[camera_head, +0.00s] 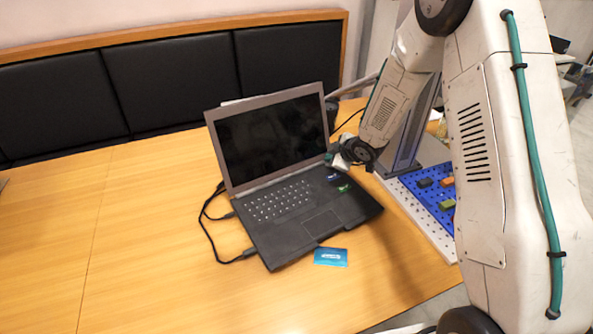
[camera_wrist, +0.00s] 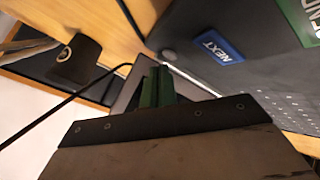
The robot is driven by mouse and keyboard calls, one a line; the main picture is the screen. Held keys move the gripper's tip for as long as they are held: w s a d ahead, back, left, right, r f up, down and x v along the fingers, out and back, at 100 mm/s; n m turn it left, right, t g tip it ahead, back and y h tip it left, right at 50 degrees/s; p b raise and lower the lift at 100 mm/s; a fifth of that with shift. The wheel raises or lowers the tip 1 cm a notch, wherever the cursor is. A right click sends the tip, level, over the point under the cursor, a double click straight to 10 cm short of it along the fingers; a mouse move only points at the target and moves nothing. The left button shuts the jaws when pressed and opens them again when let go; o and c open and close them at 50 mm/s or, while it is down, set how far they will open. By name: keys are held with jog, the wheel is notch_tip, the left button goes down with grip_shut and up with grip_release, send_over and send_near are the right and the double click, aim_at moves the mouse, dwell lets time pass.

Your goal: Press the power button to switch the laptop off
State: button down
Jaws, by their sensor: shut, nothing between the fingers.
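The open laptop (camera_head: 310,218) stands on the wooden table with its screen (camera_head: 272,138) dark. A small round grey button (camera_wrist: 168,55), which looks like the power button, sits at the corner of its keyboard deck in the wrist view. My gripper (camera_head: 332,158) is by the right end of the laptop's hinge and hides the button in the head view. In the wrist view my gripper (camera_wrist: 157,75) shows green fingers shut and empty, with tips close to the button. I cannot tell whether they touch it.
A blue "NEXT" label (camera_wrist: 217,47) and a green label (camera_wrist: 302,18) lie on the deck. A blue card (camera_head: 330,257) lies before the laptop. A pegboard (camera_head: 428,190) with small blocks stands at right. Cables (camera_head: 207,216) run along the laptop's left side. The left table is clear.

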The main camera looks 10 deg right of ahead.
notch_tip(320, 180, up, 6)
dwell(0.9)
dwell(1.6)
